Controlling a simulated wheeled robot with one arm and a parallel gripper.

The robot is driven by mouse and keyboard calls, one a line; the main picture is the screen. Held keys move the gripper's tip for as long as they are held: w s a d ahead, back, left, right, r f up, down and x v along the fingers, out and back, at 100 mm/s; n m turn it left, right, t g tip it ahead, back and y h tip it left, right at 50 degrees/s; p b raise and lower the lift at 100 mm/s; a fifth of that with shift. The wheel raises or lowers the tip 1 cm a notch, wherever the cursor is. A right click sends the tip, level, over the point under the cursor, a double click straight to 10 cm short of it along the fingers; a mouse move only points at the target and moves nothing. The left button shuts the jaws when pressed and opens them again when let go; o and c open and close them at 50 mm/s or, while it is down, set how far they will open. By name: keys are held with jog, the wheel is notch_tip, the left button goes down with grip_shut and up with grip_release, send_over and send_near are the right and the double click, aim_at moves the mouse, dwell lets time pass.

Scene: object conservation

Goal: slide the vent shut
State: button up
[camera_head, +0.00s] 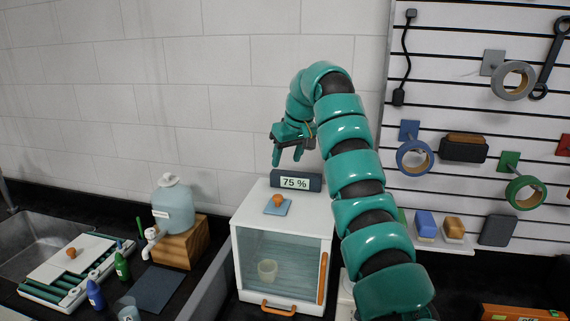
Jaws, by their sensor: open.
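A white cabinet (243,240) with a glass front stands on the dark counter. On its top is a small blue-grey plate (269,210) with an orange knob (278,200), which looks like the vent slide. I cannot tell how far the vent opening is covered. My gripper (286,160) is open and empty, with its fingers pointing down. It hangs above the back of the cabinet top, well above the knob and touching nothing. A display (294,183) reading 75 % stands at the back of the cabinet top.
Inside the cabinet is a small pale cup (267,270). The cabinet front has an orange vertical handle (323,278) and a lower orange handle (279,308). A jug (173,207) on a wooden block stands left. Tools and tape hang on the right wall panel.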

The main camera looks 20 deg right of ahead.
jog(key=shift+p+v, duration=0.75)
jog(key=shift+v, duration=0.25)
